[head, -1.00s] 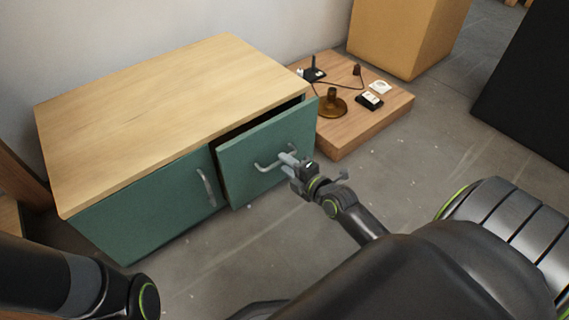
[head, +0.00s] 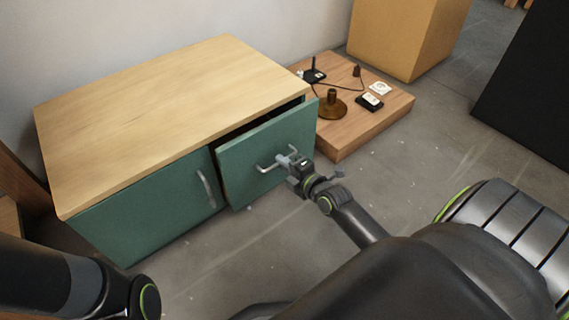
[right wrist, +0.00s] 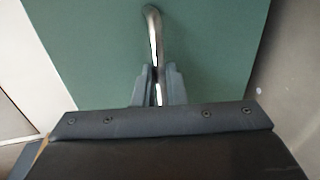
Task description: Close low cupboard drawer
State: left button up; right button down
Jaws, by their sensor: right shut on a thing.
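The low cupboard (head: 140,115) has a pale wood top and green fronts. Its right-hand drawer (head: 250,150) stands partly out, with a dark gap along its top edge. My right gripper (head: 290,159) is at the drawer's silver bar handle (head: 267,168). In the right wrist view my right gripper (right wrist: 158,88) is shut on the handle (right wrist: 154,35), with the green drawer front (right wrist: 90,45) close behind it. My left arm shows at the lower left of the head view, but its gripper is out of view.
The left green front (head: 150,205) with its own handle (head: 206,188) is flush. A low wooden platform (head: 345,145) to the right carries a brown lamp base (head: 331,106) and small parts. A cardboard-coloured box (head: 405,35) stands behind. Grey floor in front is clear.

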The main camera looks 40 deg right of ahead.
aim_at(274, 154)
jog(key=shift+w, duration=0.1)
jog(key=x, duration=0.2)
jog(key=b+x, duration=0.1)
jog(key=shift+w+a+r, duration=0.1)
jog(key=shift+w+r, duration=0.15)
jog(key=shift+w, duration=0.25)
jog(key=shift+w+r, duration=0.1)
jog(key=c, duration=1.5)
grip_release()
jog(key=shift+w, duration=0.15)
